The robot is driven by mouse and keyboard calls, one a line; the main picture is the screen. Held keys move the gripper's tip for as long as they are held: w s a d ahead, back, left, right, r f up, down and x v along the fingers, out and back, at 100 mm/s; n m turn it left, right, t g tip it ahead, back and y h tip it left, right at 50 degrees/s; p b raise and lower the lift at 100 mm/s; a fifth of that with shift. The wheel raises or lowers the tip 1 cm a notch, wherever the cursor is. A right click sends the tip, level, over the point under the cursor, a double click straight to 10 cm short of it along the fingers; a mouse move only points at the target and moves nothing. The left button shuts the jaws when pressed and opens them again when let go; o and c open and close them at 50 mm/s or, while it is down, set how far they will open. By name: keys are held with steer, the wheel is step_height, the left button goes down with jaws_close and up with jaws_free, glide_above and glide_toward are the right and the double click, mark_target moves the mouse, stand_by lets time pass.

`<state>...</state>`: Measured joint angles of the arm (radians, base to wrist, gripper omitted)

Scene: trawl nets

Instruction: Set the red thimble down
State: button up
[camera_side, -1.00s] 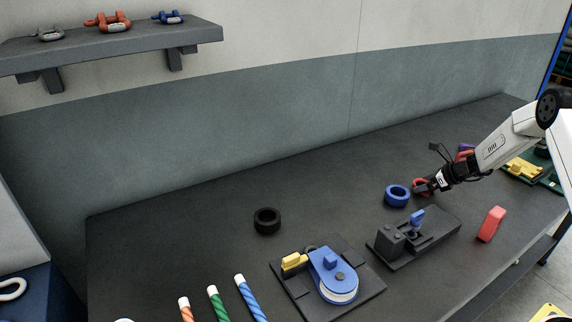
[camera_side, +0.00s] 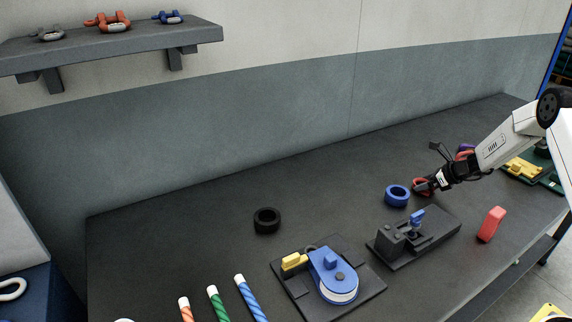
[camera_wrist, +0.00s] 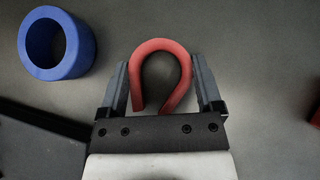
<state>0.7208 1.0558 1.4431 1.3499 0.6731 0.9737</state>
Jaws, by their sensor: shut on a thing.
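The red thimble (camera_wrist: 160,47) is a red open loop, seen between the two fingers of my gripper (camera_wrist: 161,85) in the wrist view. The fingers press on its two sides, and its rounded end points away from the palm. In the side view the red thimble (camera_side: 420,185) shows at the tip of my gripper (camera_side: 427,186), low over the dark bench and partly hidden by the fingers. I cannot tell whether it touches the bench.
A blue ring (camera_side: 397,195) stands close by; it also shows in the wrist view (camera_wrist: 57,43). A dark fixture with a blue lever (camera_side: 416,217) and a red block (camera_side: 491,224) are nearer the front edge. A black ring (camera_side: 267,220) lies farther left, with clear bench between.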

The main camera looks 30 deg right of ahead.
steer(key=shift+r, duration=0.5)
steer(key=s+a+r, duration=0.6)
steer(key=s+r, duration=0.6)
steer(key=shift+s, duration=0.3)
steer(key=shift+w+a+f, duration=0.1)
steer(key=shift+w+a, duration=0.05)
steer(key=w+a+n, duration=0.1)
steer(key=w+a, duration=0.4)
steer(key=a, duration=0.3)
steer(key=w+a+n+g+y, duration=0.1)
steer(key=w+a, duration=0.4)
steer(key=a, duration=0.3)
steer(key=w+a+n, duration=0.1)
steer(key=w+a, duration=0.4)
steer(key=a, duration=0.3)
steer(key=s+a+y, duration=0.1)
steer(key=s+a, duration=0.1)
steer(key=a, duration=1.4)
steer(key=s+a+n+g+y, duration=0.1)
steer(key=s+a, duration=0.1)
steer(key=a, duration=1.4)
steer(key=shift+a+n, duration=0.15)
steer(key=shift+n, duration=0.15)
